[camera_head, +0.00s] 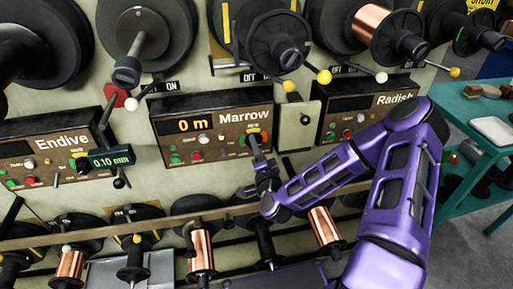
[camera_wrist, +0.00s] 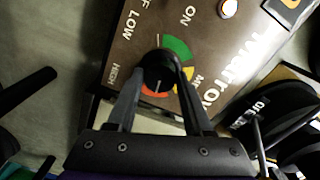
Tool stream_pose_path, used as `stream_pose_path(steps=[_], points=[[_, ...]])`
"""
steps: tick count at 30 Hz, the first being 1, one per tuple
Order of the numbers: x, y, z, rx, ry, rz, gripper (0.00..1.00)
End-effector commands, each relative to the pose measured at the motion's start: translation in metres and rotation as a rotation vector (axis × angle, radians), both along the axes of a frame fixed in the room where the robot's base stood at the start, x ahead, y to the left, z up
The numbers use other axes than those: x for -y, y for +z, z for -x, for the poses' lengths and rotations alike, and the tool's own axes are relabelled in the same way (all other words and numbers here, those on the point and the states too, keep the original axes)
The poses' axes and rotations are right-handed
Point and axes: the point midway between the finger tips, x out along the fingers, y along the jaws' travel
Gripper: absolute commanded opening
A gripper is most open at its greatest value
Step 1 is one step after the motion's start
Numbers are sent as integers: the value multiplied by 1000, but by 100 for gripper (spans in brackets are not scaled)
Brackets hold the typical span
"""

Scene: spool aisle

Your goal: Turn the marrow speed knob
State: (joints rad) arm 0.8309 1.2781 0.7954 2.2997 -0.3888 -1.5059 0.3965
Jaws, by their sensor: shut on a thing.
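The Marrow control box (camera_head: 188,146) is brown, with a lit display (camera_head: 186,125) reading "0 m". Its black round speed knob (camera_wrist: 158,68) sits on a dial (camera_wrist: 178,46) with green, yellow and orange-red segments. "LOW" and "HIGH" are printed to the left of the dial in the wrist view. My gripper (camera_wrist: 160,76) has one finger on each side of the knob and is shut on it. In the head view, my gripper (camera_head: 255,142) reaches the box's lower right and mostly hides the knob.
Similar boxes, Endive (camera_head: 52,152) and Radish (camera_head: 365,106), stand on either side. Large black spools and ball-ended levers hang above. A rail (camera_head: 120,228) and copper spools (camera_head: 201,250) lie below. A green table (camera_head: 477,112) stands at the right.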

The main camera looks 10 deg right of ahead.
Motion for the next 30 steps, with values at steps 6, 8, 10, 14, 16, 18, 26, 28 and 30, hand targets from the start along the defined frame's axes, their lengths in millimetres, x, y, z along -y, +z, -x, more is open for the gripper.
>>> stream_pose_path(steps=[6, 8, 10, 14, 16, 18, 26, 28, 30], points=[[0, 0, 0, -1, 0, 0, 0], [0, 0, 0, -1, 0, 0, 57], [0, 0, 0, -1, 0, 1, 69], [0, 0, 0, -1, 0, 1, 82], [0, 0, 0, -1, 0, 1, 82], [0, 0, 0, -1, 0, 1, 82], [-1, -1, 15, -2, 2, 1, 82], [0, -1, 28, -3, 2, 0, 82], [0, -2, 44, -5, 1, 0, 82]])
